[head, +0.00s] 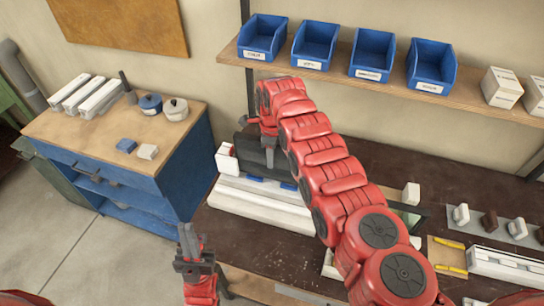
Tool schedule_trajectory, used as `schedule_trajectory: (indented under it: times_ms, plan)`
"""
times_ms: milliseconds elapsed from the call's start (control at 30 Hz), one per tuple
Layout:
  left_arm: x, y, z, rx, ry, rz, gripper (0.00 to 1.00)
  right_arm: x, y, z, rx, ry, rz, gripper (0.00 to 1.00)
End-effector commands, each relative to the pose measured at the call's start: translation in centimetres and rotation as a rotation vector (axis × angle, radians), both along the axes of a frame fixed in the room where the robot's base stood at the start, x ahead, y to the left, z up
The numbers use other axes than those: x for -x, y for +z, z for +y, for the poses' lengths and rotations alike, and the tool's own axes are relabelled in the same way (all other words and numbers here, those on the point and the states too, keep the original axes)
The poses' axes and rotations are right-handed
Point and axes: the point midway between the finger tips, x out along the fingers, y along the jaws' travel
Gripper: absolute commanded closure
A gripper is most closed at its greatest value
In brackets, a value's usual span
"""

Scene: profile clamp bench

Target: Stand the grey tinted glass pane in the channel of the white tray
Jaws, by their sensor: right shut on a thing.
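The grey tinted glass pane (284,160) shows as a dark upright sheet at the back of the dark bench, partly hidden by my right arm. My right gripper (268,150) is shut on it from above. The long white tray (252,206) lies on the bench just in front of and below the pane, and the arm covers its right part. Whether the pane's lower edge is in the channel or above it, I cannot tell. My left gripper (188,240) points up near the bench's left front corner, apart from the tray; its jaw opening is unclear.
Blue pieces (256,180) and a white block with red (227,159) are by the tray. A blue cabinet (140,180) with pots stands left. A shelf with blue bins (315,46) hangs above. White and brown clamps (489,222) and yellow-handled tools (450,268) lie right.

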Motion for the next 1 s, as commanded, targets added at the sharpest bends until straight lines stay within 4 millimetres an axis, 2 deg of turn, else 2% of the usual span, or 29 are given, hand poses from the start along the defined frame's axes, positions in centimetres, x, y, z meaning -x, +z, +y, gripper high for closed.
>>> schedule_trajectory:
  times_ms: [667, 833, 867, 1000]
  plan:
    - [0.0, -1.7, 0.0, 0.0, 0.0, 0.0, 1.0, 0.0, -1.9, 0.0, 0.0, 0.001, -0.002, 1.0]
    - [0.0, -1.6, 0.0, 0.0, 0.0, 0.0, 1.0, 0.0, -1.8, 0.1, -0.001, 0.001, -0.001, 1.0]
    - [0.0, -1.6, 0.0, 0.0, 0.0, 0.0, 1.0, 0.0, -1.8, 0.0, -0.001, 0.001, -0.001, 0.67]
    - [0.0, -1.6, 0.0, 0.0, 0.0, 0.0, 1.0, 0.0, -1.9, 0.0, -0.001, 0.001, -0.001, 0.41]
